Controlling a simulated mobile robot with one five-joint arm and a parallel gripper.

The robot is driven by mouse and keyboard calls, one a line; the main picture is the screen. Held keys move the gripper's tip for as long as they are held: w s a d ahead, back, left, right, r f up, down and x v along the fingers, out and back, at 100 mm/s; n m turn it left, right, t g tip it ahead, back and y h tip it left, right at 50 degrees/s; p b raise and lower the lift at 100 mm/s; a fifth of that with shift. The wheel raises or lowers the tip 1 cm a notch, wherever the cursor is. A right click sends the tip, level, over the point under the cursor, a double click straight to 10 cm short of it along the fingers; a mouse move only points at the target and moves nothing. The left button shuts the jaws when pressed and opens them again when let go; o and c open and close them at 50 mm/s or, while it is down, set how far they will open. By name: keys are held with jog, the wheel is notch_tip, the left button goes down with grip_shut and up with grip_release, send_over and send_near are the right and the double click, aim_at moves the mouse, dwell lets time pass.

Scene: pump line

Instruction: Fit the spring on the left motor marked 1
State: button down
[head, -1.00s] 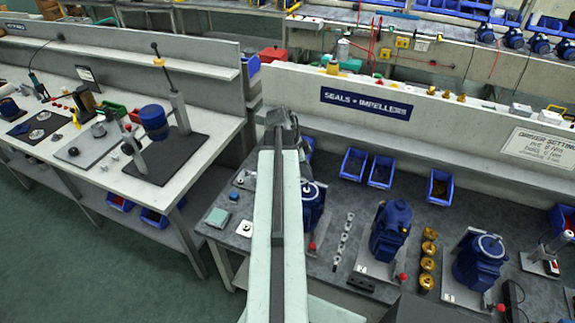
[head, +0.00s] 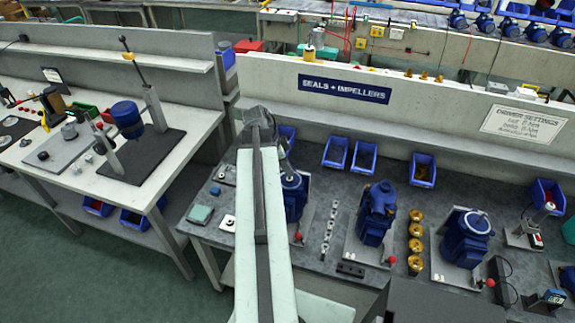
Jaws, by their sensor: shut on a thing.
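The left motor (head: 295,198) is a blue pump motor with a pale round top, on a plate on the grey bench. My arm covers part of its left side, and I cannot read a mark 1 on it. The end of my arm bends down behind the pale arm link, and my gripper (head: 287,163) shows only in small part just above and behind the motor's top. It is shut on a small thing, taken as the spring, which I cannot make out. I cannot tell whether that thing touches the motor.
A middle blue motor (head: 377,207) and a right blue motor (head: 466,237) stand on the same bench. Brass parts (head: 415,240) stand between them. A row of small metal parts (head: 329,238) lies right of the left motor. Blue bins (head: 336,151) line the back.

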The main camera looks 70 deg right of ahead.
jog(key=shift+f+b, duration=0.75)
jog(key=shift+f, duration=0.35)
jog(key=shift+f, duration=0.15)
jog(key=c, duration=1.2)
grip_release()
jog(key=o, duration=0.6)
jog(key=shift+c, duration=0.2)
jog(key=o, duration=0.6)
jog(key=shift+c, duration=0.2)
jog(key=shift+s, duration=0.1)
